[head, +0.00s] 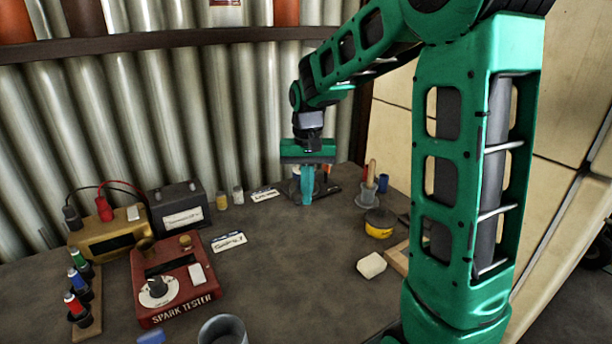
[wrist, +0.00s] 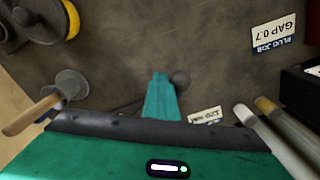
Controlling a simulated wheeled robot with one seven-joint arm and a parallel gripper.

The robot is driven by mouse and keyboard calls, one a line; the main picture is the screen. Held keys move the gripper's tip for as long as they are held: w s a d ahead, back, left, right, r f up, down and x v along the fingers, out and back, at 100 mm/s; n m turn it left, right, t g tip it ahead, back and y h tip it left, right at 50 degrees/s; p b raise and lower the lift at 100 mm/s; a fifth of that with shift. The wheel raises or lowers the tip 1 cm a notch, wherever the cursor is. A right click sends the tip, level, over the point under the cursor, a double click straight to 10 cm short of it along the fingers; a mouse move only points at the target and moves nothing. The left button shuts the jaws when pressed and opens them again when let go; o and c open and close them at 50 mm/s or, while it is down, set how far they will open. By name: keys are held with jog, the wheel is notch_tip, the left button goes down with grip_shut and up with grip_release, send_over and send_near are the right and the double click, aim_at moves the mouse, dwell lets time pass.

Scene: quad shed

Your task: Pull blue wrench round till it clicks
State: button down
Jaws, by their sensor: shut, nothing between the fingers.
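My gripper (head: 307,198) is shut and empty, pointing down at the back of the bench. In the head view, dark parts (head: 328,189) lie around the fingertips. No clearly blue wrench can be made out in either view.
A red spark tester (head: 173,282), a brass box (head: 108,240) and a dark battery (head: 178,208) stand left. A grey cup with a wooden handle (head: 369,195), a yellow tin (head: 379,224) and a pale block (head: 371,265) stand right. The bench middle is clear.

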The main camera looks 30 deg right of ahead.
aim_at(294, 192)
jog(key=shift+w+a, duration=0.6)
jog(key=shift+a, duration=0.15)
jog(key=shift+w+a, duration=0.55)
jog(key=shift+a, duration=0.2)
dwell(1.7)
jog(key=shift+s+d, duration=0.1)
